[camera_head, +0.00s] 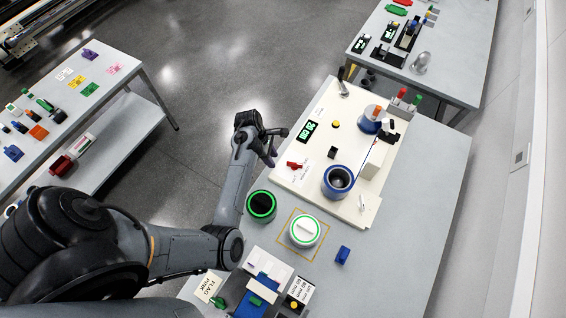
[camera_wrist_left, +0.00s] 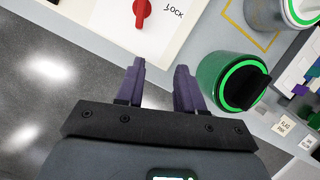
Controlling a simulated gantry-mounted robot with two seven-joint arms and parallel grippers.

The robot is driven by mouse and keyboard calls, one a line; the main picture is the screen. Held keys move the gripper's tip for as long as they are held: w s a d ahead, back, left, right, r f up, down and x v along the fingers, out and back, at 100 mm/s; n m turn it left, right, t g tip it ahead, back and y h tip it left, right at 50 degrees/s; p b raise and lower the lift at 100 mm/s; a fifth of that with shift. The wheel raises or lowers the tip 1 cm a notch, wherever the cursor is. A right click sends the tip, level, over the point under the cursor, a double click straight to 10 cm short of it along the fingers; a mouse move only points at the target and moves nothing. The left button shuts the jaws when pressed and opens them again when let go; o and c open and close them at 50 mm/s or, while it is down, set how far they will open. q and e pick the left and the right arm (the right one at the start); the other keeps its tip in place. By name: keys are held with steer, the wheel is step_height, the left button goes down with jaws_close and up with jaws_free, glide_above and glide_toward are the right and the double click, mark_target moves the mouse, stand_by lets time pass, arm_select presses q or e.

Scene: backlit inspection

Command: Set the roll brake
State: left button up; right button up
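A red knob (camera_head: 294,165) sits on the cream panel (camera_head: 330,107) in the head view. In the left wrist view the red knob (camera_wrist_left: 142,12) stands beside the printed word LOCK, near the top edge. My left gripper (camera_head: 270,156) is just left of the panel, pointing toward it. In the left wrist view the purple fingers of my left gripper (camera_wrist_left: 160,70) are apart with nothing between them, and the knob lies beyond their tips. My right gripper is not in view.
A blue-rimmed cup (camera_head: 338,181) and a display (camera_head: 308,131) are on the panel. A blue block (camera_head: 343,255) lies on the table.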

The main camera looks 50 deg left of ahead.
mark_target(292, 163)
arm_select(q)
steer(key=w+d+r+t, duration=0.1)
steer(key=w+r, duration=0.1)
steer(key=w, duration=0.2)
steer(key=x, duration=0.9)
steer(key=shift+w+d+f, duration=0.2)
steer(key=shift+w+f, duration=0.1)
jaws_close()
